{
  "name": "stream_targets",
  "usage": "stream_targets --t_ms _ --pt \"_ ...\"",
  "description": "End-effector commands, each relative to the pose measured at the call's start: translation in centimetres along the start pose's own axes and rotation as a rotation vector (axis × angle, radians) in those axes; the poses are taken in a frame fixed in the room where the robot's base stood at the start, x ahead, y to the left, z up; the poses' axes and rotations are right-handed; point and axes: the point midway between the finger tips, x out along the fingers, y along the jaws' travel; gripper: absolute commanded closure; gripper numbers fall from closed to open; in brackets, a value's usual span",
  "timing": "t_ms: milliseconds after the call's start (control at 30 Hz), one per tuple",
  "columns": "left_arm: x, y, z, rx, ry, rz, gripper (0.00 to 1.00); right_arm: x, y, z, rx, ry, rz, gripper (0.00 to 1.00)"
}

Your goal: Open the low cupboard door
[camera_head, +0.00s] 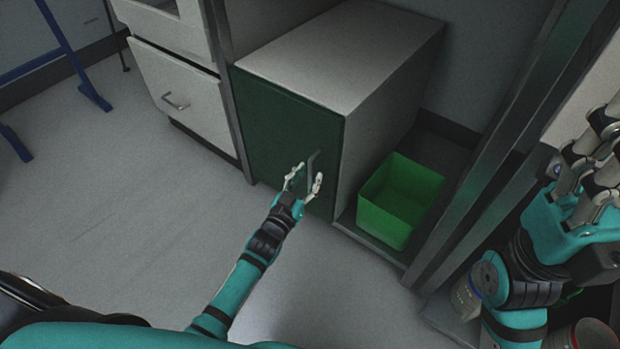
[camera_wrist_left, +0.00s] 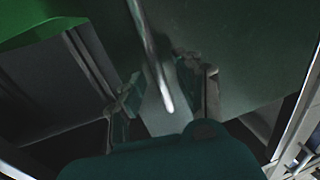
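The low cupboard (camera_head: 340,50) has a grey top and side and a dark green door (camera_head: 285,125), which looks shut. A metal bar handle (camera_head: 311,165) stands upright near the door's right edge. My left gripper (camera_head: 304,182) is at the handle, its fingers apart on either side of it. In the left wrist view the handle (camera_wrist_left: 152,60) runs down between the two open fingertips (camera_wrist_left: 155,90), and I see no clear contact. My right gripper (camera_head: 585,160) is raised at the right edge, away from the cupboard, and its fingertips are partly cut off.
A green open bin (camera_head: 400,200) stands right of the cupboard. A grey metal post (camera_head: 490,160) rises between the bin and my right arm. A white drawer unit (camera_head: 185,95) stands left of the cupboard. The floor (camera_head: 110,200) in front and left is clear.

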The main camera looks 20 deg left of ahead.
Motion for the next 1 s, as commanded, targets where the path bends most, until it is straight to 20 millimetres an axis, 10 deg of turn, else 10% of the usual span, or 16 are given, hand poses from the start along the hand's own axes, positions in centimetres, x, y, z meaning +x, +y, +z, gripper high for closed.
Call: stream_targets --t_ms 467,733,1000 --pt "1.52 0.01 -0.03 0.0 -0.001 0.0 0.66 0.38 -0.08 -0.13 -0.003 0.02 -0.008 0.6" --pt "1.5 0.0 -0.03 0.0 -0.001 0.0 1.0 0.39 -0.09 -0.16 -0.002 0.021 -0.009 0.6" --pt "1.49 0.02 -0.02 0.001 -0.001 0.0 1.0 0.38 -0.1 -0.17 -0.002 0.022 -0.009 0.6"
